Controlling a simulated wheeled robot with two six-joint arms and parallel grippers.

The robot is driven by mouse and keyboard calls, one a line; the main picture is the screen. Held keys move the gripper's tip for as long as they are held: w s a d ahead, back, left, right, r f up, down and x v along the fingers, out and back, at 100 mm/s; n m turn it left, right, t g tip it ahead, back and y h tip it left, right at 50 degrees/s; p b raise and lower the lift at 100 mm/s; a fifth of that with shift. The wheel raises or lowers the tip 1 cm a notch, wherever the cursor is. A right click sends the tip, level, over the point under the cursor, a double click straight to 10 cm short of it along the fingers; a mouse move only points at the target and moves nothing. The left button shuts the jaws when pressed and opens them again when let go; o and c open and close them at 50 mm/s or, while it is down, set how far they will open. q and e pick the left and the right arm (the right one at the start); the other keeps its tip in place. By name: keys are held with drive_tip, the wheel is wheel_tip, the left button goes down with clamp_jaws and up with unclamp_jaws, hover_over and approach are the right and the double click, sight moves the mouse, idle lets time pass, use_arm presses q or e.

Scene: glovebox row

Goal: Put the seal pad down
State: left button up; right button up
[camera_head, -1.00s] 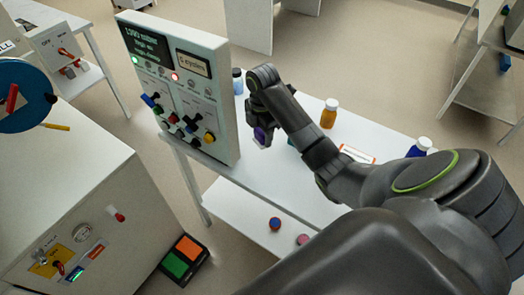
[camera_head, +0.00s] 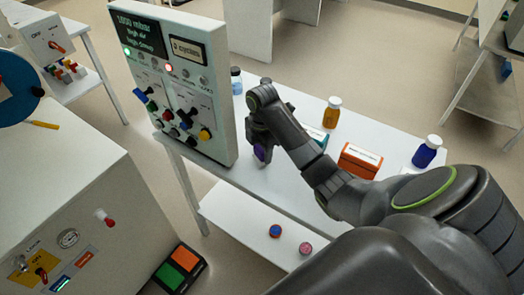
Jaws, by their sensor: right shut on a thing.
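My right gripper (camera_head: 259,142) reaches down over the white table (camera_head: 225,172), just right of the upright control panel (camera_head: 185,85). It is shut on a small purple piece, the seal pad (camera_head: 260,153), of which only the lower part shows below the fingers. The pad is close above the table top; I cannot tell whether it touches. My arm hides part of the table behind the gripper. My left gripper is not in view.
On the table stand a light blue bottle (camera_head: 236,80), an amber bottle (camera_head: 332,112), a teal box (camera_head: 317,137), an orange box (camera_head: 360,160) and a blue bottle (camera_head: 427,151). Two small round pieces (camera_head: 275,230) (camera_head: 305,248) lie on the lower shelf. Table around the gripper is clear.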

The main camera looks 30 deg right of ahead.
drive_tip(key=o, duration=0.9)
drive_tip(key=shift+f, duration=0.15)
drive_tip(key=shift+r, duration=0.4)
wheel_tip(320, 180, up, 12)
drive_tip(key=p, duration=1)
drive_tip(key=shift+f+p, duration=0.2)
drive_tip(key=shift+p, duration=0.1)
